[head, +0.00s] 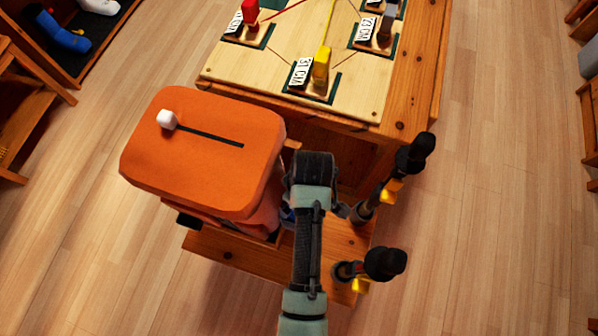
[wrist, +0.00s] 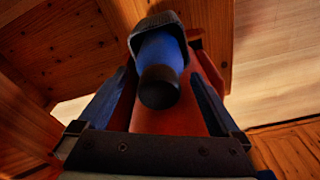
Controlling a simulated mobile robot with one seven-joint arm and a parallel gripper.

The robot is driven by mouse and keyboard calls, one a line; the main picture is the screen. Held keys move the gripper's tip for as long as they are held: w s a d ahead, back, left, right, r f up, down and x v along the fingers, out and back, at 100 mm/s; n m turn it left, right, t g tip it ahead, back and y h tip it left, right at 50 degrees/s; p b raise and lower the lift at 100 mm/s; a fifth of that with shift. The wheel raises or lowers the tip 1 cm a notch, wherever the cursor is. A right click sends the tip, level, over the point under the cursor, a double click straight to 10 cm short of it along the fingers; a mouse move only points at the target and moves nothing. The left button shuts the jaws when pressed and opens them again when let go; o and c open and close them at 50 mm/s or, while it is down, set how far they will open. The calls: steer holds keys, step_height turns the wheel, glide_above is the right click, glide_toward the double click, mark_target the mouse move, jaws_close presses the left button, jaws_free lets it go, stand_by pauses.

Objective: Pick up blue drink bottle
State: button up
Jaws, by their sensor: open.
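The blue drink bottle (wrist: 162,55) shows in the middle of the wrist view, with its dark round cap (wrist: 159,90) towards the camera. Its far end sits in a dark sleeve or pocket (wrist: 157,22) on the side of an orange bag (head: 195,155). My gripper (wrist: 163,66) is open. Its fingers stand left and right of the bottle, and I cannot tell whether either touches it. In the head view my arm covers the gripper and most of the bottle; only a small blue patch shows beside the arm.
The orange bag stands on a wooden bench (head: 225,258). A wooden table (head: 412,70) with a light board (head: 345,95) and several coloured pegs is behind it. Two dark-handled poles (head: 383,264) stand close right of my arm. Bare floor (head: 490,220) lies further right.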

steer(key=shift+w+a+f, duration=0.1)
steer(key=shift+f, duration=0.85)
steer(key=shift+c, duration=0.2)
jaws_close()
